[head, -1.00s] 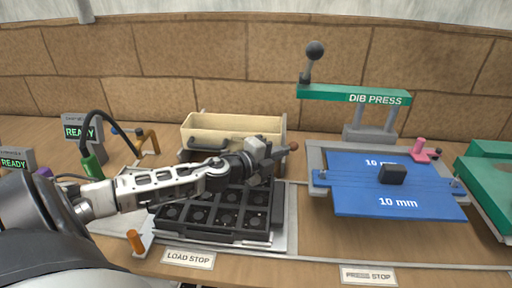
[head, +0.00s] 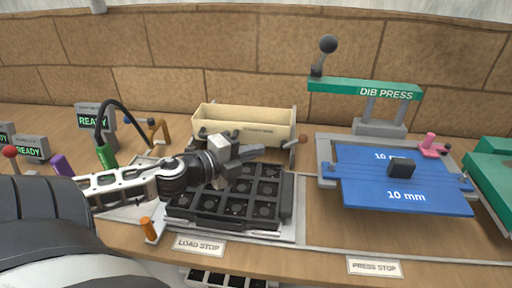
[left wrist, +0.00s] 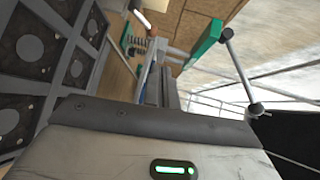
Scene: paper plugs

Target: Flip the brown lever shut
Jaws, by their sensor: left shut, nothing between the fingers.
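The brown lever (head: 303,139) shows as a brown knob on a short metal arm, tilted up at the back right corner of the black pocketed tray (head: 291,204). My left gripper (head: 258,150) is shut and empty. It hangs over the back of the tray, left of the lever and apart from it, with its fingers pointing right. My right gripper is in neither view.
A cream bin (head: 245,120) stands behind the tray. An orange peg (head: 147,229) is at front left.

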